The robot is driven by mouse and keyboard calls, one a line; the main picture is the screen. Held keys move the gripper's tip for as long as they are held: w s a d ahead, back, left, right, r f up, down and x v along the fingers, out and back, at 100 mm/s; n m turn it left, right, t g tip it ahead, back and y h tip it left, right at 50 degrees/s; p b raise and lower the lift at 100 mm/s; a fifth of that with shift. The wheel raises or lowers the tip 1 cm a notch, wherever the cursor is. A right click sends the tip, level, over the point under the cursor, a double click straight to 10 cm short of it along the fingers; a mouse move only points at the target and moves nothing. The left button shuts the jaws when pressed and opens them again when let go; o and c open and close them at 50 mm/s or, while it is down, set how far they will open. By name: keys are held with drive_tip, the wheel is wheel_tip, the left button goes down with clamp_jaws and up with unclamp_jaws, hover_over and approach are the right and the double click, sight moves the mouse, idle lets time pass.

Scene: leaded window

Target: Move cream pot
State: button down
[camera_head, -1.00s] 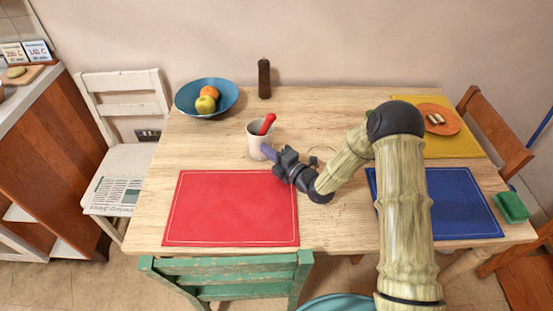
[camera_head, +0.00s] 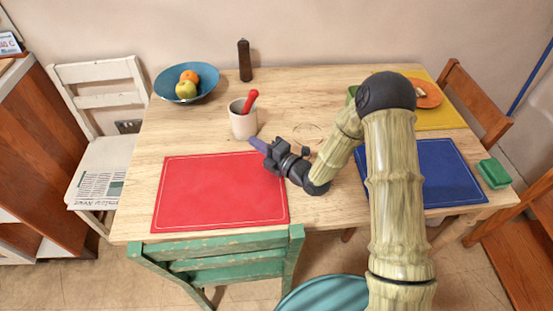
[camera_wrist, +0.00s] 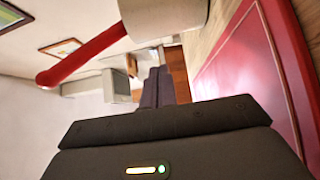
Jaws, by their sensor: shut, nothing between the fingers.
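The cream pot (camera_head: 243,122) stands upright on the wooden table, behind the red placemat, with a red-handled utensil (camera_head: 250,102) sticking out of it. My gripper (camera_head: 254,142) is just in front and to the right of the pot's base, its purple-grey fingers together and empty. In the wrist view the pot (camera_wrist: 165,18) shows at the top, partly cut off, with the red handle (camera_wrist: 85,52) reaching left. The shut fingers (camera_wrist: 158,86) point past the pot's side, not around it. I cannot tell whether they touch it.
The red placemat (camera_head: 220,190) lies below my gripper. A blue fruit bowl (camera_head: 207,93) and a dark pepper mill (camera_head: 244,62) stand behind the pot. A blue placemat (camera_head: 440,170) and green sponge (camera_head: 492,173) lie right. A green chair (camera_head: 220,258) stands in front. Table left of the pot is clear.

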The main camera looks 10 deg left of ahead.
drive_tip(key=v, duration=0.7)
drive_tip(key=shift+d+b, duration=0.35)
drive_tip(key=shift+d, duration=0.1)
drive_tip(key=shift+w, duration=0.1)
drive_tip(key=shift+w, duration=0.1)
